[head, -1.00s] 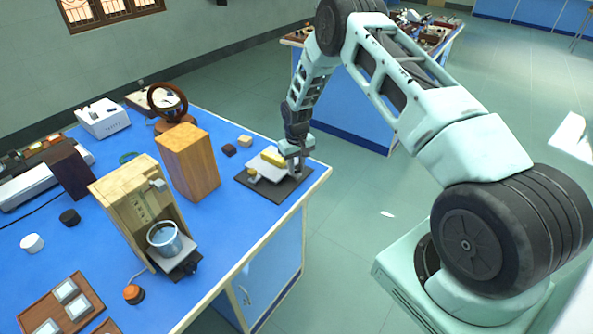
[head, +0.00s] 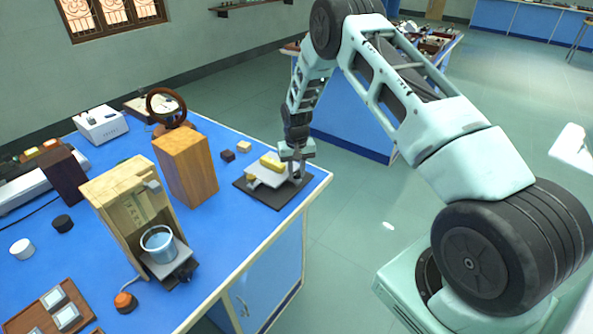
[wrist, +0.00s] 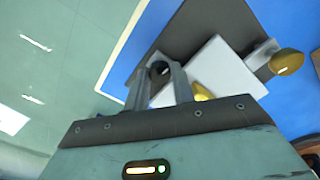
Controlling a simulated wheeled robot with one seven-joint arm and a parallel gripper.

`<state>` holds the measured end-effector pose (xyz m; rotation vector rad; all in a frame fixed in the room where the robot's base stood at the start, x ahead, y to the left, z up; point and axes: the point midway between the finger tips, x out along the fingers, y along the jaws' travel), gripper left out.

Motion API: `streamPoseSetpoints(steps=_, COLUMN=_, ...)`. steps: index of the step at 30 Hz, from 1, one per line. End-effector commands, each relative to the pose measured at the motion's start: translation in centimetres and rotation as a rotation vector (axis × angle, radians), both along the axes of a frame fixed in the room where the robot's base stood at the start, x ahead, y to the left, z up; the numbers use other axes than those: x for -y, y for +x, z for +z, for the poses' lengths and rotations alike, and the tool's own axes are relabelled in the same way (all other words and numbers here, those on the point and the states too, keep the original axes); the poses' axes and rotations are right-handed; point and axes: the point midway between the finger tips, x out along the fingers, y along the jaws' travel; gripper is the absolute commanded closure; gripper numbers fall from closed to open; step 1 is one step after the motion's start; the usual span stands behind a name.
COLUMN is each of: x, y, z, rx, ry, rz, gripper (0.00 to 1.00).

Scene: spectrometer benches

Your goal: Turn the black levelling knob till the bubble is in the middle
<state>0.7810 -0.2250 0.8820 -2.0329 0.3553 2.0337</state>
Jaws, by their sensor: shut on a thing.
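The black levelling knob (wrist: 158,71) shows between the fingers of my gripper (wrist: 161,75) in the wrist view. My gripper is shut on it, at the near right corner of the grey levelling plate (wrist: 223,72). In the head view my gripper (head: 297,174) is at that corner and mostly hides the knob. The pale plate (head: 265,179) stands over a dark base (head: 262,197). A brass knob (wrist: 286,62) is at another edge of the plate. The bubble is too small to make out.
A wooden block (head: 186,170) and a wooden stand with a glass beaker (head: 159,244) are to the left on the blue bench (head: 235,224). Two small blocks lie behind the plate. The bench edge is close on the right, with open floor beyond.

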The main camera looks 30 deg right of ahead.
Motion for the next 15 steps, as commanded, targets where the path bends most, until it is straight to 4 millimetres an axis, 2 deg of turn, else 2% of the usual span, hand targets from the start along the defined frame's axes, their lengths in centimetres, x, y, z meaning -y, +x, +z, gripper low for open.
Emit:
streamPoseSetpoints(steps=1, x=0.00, y=0.09, z=0.11, rx=0.002, ry=0.000, rz=0.001, gripper=0.98)
streamPoseSetpoints(steps=2, x=0.00, y=0.09, z=0.11, rx=0.002, ry=0.000, rz=0.001, gripper=0.67)
streamPoseSetpoints(steps=3, x=0.00, y=0.09, z=0.10, rx=0.002, ry=0.000, rz=0.001, gripper=0.56)
streamPoseSetpoints(steps=4, x=0.00, y=0.07, z=0.09, rx=0.002, ry=-0.001, rz=0.001, gripper=0.53)
streamPoseSetpoints(steps=15, x=0.01, y=0.09, z=0.59, rx=0.002, ry=-0.001, rz=0.001, gripper=0.53)
